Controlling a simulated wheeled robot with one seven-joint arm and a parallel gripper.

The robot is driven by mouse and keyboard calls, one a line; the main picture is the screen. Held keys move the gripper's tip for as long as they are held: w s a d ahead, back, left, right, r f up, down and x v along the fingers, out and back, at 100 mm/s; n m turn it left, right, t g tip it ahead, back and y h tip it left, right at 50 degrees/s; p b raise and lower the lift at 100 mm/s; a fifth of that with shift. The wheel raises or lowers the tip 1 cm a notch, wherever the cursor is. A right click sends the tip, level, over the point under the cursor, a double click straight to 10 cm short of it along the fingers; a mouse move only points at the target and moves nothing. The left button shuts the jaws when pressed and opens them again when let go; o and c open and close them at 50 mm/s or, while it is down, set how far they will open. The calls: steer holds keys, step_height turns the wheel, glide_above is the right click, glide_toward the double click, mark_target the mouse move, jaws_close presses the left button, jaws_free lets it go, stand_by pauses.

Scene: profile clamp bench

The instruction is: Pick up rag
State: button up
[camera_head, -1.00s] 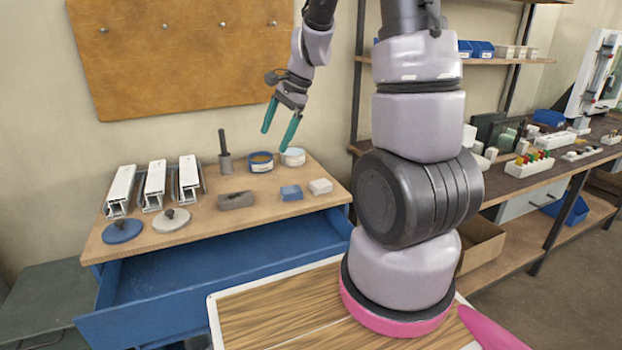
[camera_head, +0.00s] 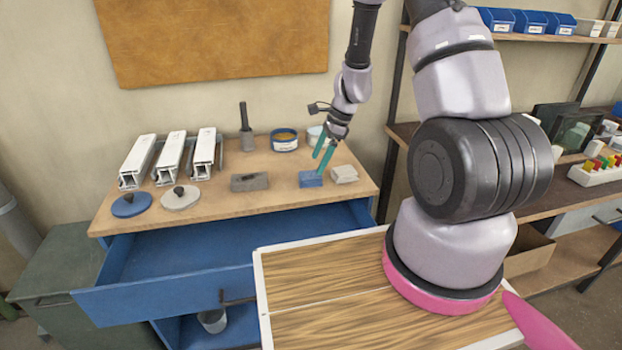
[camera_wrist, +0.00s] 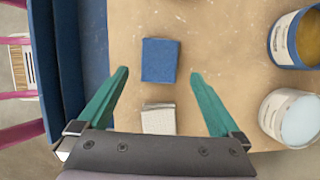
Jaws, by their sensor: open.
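A small blue folded cloth-like block (camera_head: 311,180) lies on the bench near its front edge. It also shows in the wrist view (camera_wrist: 160,60). A similar off-white block (camera_head: 344,174) lies just right of it, and in the wrist view (camera_wrist: 158,119) it sits lower, between my fingers. I cannot tell for sure which one is the rag. My gripper (camera_head: 319,165) is open and empty, its green fingers pointing down above the blue block. In the wrist view the fingertips lie on either side of the blue block, apart from it.
On the wooden bench (camera_head: 225,180) stand a blue-rimmed tin (camera_head: 284,141), a pale tin (camera_head: 315,134), a grey block (camera_head: 249,182), two round lidded discs and white profiles (camera_head: 169,155). A blue drawer (camera_head: 180,262) is open below the front edge.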

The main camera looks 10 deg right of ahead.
mark_target(310, 174)
steer(key=x, duration=0.5)
steer(key=shift+a, duration=0.2)
steer(key=c, duration=1.3)
step_height(310, 174, up, 10)
steer(key=shift+r, duration=0.1)
